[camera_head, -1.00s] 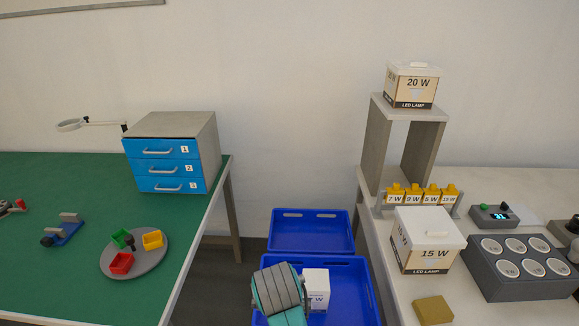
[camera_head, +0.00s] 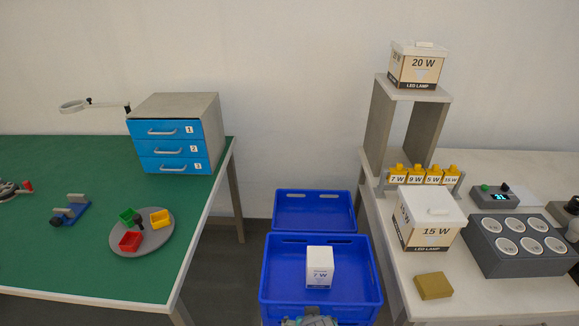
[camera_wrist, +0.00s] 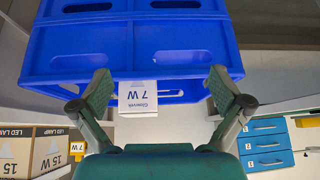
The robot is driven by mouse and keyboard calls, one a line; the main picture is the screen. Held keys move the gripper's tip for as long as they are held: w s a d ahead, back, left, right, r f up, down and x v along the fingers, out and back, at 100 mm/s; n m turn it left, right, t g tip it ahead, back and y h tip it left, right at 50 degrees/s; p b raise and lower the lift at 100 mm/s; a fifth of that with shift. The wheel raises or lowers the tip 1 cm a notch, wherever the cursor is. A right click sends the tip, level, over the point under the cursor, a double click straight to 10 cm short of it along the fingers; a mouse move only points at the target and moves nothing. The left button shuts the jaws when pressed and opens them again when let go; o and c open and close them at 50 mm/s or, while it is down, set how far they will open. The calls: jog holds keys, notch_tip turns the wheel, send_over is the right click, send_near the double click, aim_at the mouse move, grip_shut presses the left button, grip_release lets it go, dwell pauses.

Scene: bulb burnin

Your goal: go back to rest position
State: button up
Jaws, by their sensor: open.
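My gripper (camera_wrist: 158,100) is open and empty in the wrist view, its two fingers spread apart. Only a small part of my arm shows at the bottom edge of the head view. A white box marked 7 W (camera_head: 319,267) stands in the front blue crate (camera_head: 372,298). It also shows in the wrist view (camera_wrist: 138,95), upside down between the fingers and apart from them.
A second blue crate (camera_head: 345,211) lies behind the front one. The green table (camera_head: 80,260) with a blue drawer unit (camera_head: 172,150) is on the left. The right table (camera_head: 520,297) holds a 15 W box (camera_head: 428,222), a socket block (camera_head: 520,262) and a shelf (camera_head: 380,120).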

jog(key=s+d+f+t, duration=0.2)
jog(key=s+d, duration=0.3)
jog(key=s, duration=0.4)
jog(key=s+d+f+t, duration=0.1)
jog(key=s+d+t, duration=0.1)
jog(key=s+d, duration=0.5)
jog(key=s+d+r+t, duration=0.1)
jog(key=s+r+t, duration=0.1)
jog(key=s+r, duration=0.5)
jog(key=s+r+t, duration=0.2)
jog(key=s+r, duration=0.5)
jog(key=s, duration=0.5)
jog(key=shift+s+d+r, duration=0.15)
jog(key=shift+d+r, duration=0.1)
jog(key=shift+d, duration=0.15)
